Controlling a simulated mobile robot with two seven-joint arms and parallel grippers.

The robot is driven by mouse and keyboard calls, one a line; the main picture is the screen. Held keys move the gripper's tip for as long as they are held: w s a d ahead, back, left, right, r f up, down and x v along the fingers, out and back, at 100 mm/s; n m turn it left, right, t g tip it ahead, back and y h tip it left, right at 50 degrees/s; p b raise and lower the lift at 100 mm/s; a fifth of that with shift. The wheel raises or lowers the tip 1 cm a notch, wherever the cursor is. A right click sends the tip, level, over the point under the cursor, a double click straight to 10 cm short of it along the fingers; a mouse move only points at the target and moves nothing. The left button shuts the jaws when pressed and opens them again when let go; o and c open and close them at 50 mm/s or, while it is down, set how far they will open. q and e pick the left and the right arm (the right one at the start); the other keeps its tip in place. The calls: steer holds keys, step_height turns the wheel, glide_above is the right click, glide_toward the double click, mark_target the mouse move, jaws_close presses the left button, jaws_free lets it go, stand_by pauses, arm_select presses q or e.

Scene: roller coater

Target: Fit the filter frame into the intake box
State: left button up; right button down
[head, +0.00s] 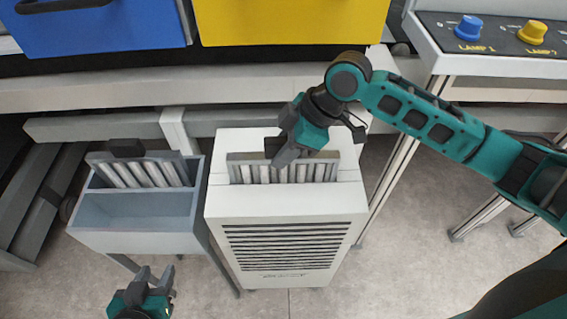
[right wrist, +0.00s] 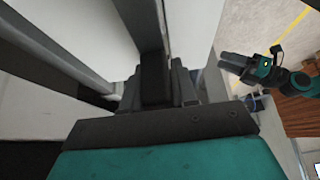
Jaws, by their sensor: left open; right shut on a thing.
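The white intake box (head: 290,213) stands at the centre of the head view, with louvres on its front. A grey pleated filter frame (head: 325,170) stands upright at the slot in its top, its upper part showing above the lid. How deep it sits is hidden. My right gripper (head: 282,152) is over the frame, shut on its dark handle, which also shows between the fingers in the right wrist view (right wrist: 155,75). My left gripper (head: 152,276) is open and empty, low at the left, in front of the grey bin.
A grey two-compartment bin (head: 130,242) stands left of the box. A second pleated frame (head: 140,172) with a black handle leans in its rear compartment; the front one is empty. Blue and yellow bins and a beam are behind. A lamp panel (head: 500,40) is at upper right.

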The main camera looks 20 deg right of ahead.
step_height(320, 180, down, 4)
steer(key=shift+f+b, duration=0.1)
steer(key=shift+b, duration=0.25)
steer(key=c, duration=0.9)
jaws_free()
steer(key=shift+f, duration=0.15)
steer(key=p+v, duration=0.1)
steer(key=v, duration=1.1)
steer(key=shift+a+p, duration=0.1)
steer(key=shift+p, duration=0.25)
steer(key=shift+r, duration=0.2)
